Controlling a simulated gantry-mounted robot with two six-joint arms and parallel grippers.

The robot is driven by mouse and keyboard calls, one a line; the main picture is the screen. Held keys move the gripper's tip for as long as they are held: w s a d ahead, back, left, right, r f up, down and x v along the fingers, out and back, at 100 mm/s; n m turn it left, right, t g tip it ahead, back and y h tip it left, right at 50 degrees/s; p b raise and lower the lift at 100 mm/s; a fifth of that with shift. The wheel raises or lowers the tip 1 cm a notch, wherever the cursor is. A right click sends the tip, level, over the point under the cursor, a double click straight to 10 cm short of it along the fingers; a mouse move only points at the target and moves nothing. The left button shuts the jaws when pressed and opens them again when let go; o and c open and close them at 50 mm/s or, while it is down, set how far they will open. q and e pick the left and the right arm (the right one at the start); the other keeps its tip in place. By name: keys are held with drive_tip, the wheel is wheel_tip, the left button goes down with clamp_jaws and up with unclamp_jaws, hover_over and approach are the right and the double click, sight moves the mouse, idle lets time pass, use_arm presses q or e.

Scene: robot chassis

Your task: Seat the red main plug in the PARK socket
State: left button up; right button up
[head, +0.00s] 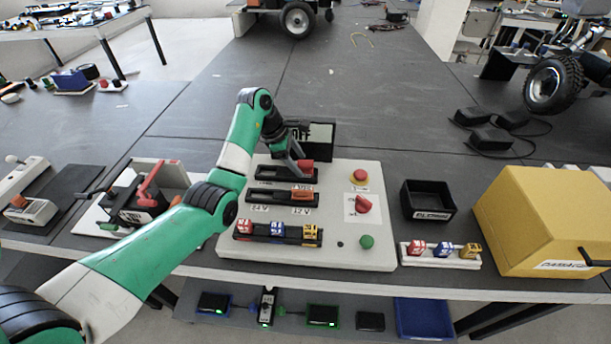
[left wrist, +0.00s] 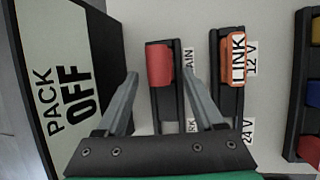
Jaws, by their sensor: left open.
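The red main plug (head: 305,166) sits at the right end of a black two-socket strip (head: 270,173) on the white control panel. In the left wrist view the red plug (left wrist: 160,65) is at the strip's upper end, beside a partly hidden label ending in "AIN". The PARK socket (left wrist: 170,112) is at the strip's other end, its label partly covered by a finger. My left gripper (head: 298,157) is open above the strip. In the left wrist view its fingers (left wrist: 160,77) appear on either side of the plug; contact cannot be told. My right gripper is not in view.
An orange LINK plug (left wrist: 233,62) sits at the 12 V end of the neighbouring strip. A "PACK OFF" display (head: 320,140) stands behind. The panel also has a red knob (head: 362,204), red button (head: 360,175) and green button (head: 366,242). A yellow box (head: 545,220) stands right.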

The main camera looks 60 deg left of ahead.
use_arm(q)
drive_tip(key=shift+w, duration=0.1)
clamp_jaws()
idle(0.4)
drive_tip(key=shift+r+p, duration=0.35)
drive_tip(key=shift+r, duration=0.1)
wheel_tip(320, 180, up, 6)
drive_tip(key=s+d+p, duration=0.1)
drive_tip(key=p, duration=0.3)
wheel_tip(320, 180, up, 4)
drive_tip(key=p, duration=0.9)
hover_over(297, 178)
drive_tip(key=s+d, duration=0.2)
drive_tip(key=s+d+r+p, duration=0.2)
drive_tip(key=s+d+p, duration=0.4)
drive_tip(key=p, duration=0.3)
drive_tip(key=shift+d, duration=0.55)
